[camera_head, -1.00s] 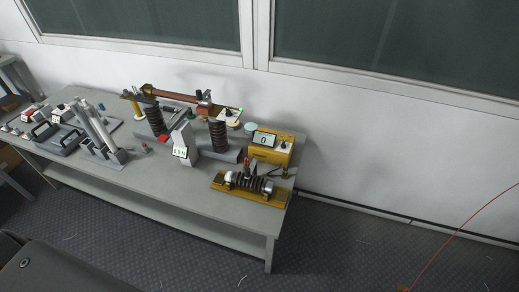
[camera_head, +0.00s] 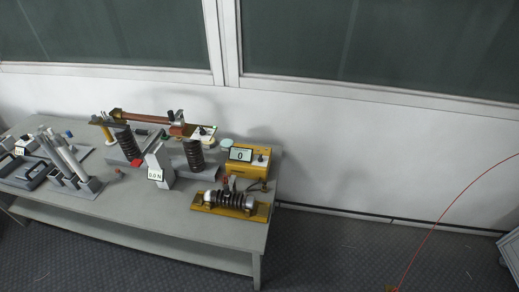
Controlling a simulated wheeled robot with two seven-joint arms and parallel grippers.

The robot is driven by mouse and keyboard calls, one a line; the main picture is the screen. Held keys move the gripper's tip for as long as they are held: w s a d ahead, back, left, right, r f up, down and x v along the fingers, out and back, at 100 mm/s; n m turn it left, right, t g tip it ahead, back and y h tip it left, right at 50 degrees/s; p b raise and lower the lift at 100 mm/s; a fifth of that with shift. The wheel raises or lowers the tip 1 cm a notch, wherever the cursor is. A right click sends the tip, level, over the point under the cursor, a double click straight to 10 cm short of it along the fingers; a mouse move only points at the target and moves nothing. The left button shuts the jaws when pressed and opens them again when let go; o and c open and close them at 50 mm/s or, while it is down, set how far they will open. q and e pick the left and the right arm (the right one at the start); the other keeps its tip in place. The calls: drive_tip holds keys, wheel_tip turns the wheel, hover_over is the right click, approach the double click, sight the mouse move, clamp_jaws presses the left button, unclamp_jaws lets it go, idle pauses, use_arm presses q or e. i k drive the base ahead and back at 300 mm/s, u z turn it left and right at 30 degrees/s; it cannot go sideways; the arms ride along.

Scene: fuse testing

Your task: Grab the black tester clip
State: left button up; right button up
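A yellow tester (camera_head: 252,171) with a display reading 0 stands at the right end of the grey table. In front of it a dark ribbed fuse or insulator (camera_head: 230,200) lies on a yellow base (camera_head: 201,206). A small red clip-like part (camera_head: 226,181) stands at the ribbed piece. Small dark parts show beside it and at the tester's right front corner, but I cannot tell which is the black tester clip. Neither of my grippers is in view.
The grey table (camera_head: 190,229) stands along the wall. A grey block (camera_head: 158,168) with a label and ribbed insulators stand left of the tester. Grey tubes (camera_head: 68,160) in a holder are farther left. A red cable (camera_head: 452,217) crosses the right. The floor in front is open.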

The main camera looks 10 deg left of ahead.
sight(265, 190)
drive_tip(key=k, duration=1.2)
drive_tip(key=z, duration=0.8)
drive_tip(key=i, duration=1.2)
drive_tip(key=u, duration=0.15)
